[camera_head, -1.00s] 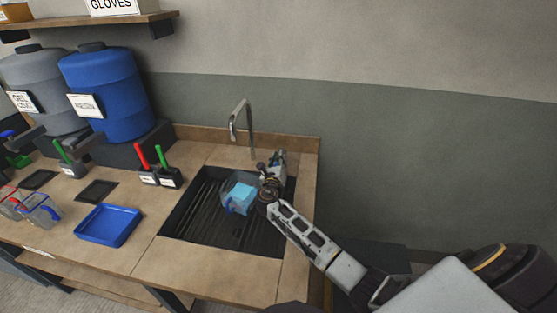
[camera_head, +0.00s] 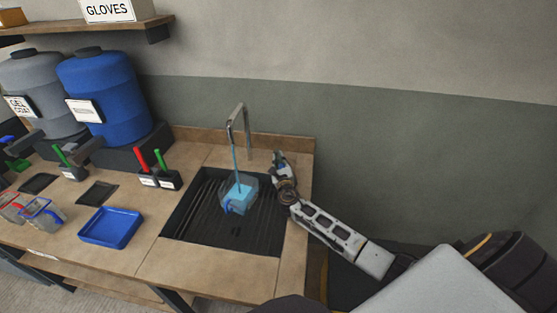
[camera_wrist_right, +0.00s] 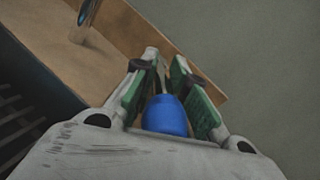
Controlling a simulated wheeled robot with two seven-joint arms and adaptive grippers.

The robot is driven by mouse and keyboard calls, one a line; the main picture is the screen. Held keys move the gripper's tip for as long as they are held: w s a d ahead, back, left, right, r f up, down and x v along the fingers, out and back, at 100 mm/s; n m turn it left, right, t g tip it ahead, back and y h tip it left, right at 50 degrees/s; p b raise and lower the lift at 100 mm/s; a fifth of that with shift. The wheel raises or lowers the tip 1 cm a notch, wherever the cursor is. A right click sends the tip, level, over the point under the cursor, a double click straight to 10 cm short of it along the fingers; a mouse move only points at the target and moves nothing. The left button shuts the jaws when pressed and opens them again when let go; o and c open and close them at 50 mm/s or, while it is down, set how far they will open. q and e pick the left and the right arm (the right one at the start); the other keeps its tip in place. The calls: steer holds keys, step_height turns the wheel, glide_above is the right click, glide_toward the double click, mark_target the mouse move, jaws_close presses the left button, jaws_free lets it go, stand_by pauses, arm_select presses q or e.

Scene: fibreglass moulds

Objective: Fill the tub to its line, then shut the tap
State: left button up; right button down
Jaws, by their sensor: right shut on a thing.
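The fill line is too small to make out. My right gripper (camera_head: 279,158) is at the right back of the sink, beside the tap. In the right wrist view its fingers are shut on a blue tap handle (camera_wrist_right: 165,116). The metal tap pipe (camera_wrist_right: 85,16) shows at the upper left there. My left gripper is out of view.
The ribbed sink (camera_head: 205,246) is sunk into the counter (camera_head: 205,278). To the left are a blue tray (camera_head: 110,228), brush holders (camera_head: 160,179), clear jugs (camera_head: 42,213) and blue (camera_head: 118,112) and grey (camera_head: 38,100) drums. The wall is close behind.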

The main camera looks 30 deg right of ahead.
steer(key=shift+d+r, duration=0.15)
steer(key=c, duration=1.4)
jaws_free()
steer(key=shift+s, duration=0.2)
steer(key=shift+v, duration=5.85)
